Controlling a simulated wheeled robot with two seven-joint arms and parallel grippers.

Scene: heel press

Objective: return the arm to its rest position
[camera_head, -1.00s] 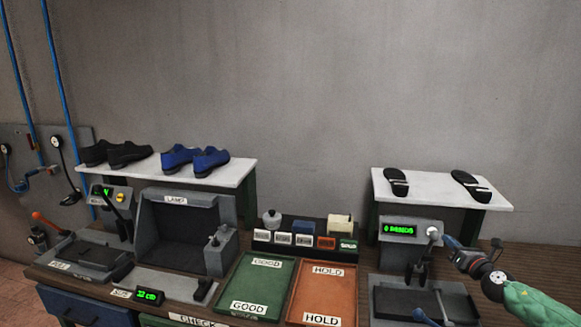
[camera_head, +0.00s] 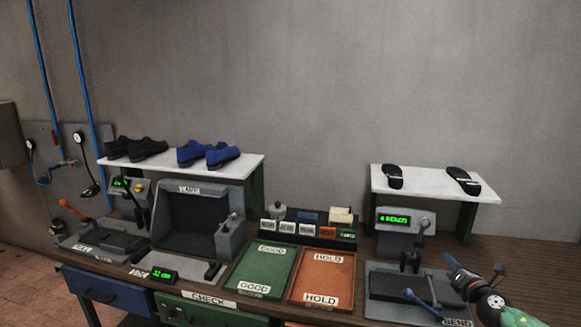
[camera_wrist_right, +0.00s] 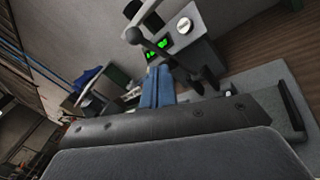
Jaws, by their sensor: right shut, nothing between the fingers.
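My right gripper (camera_head: 452,266) comes in from the lower right of the head view. It is shut and empty, beside the bend press (camera_head: 405,285) and to the right of its upright housing. Its blue fingers (camera_wrist_right: 157,88) lie together in the right wrist view, with nothing between them. The display and the lever also show in the right wrist view (camera_wrist_right: 157,47). My left gripper is not in view.
Two dark soles (camera_head: 462,181) lie on the right white shelf (camera_head: 420,188). Black shoes (camera_head: 137,148) and blue shoes (camera_head: 208,154) stand on the left shelf (camera_head: 235,173). A green GOOD tray (camera_head: 262,271) and an orange HOLD tray (camera_head: 322,276) lie empty mid-bench.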

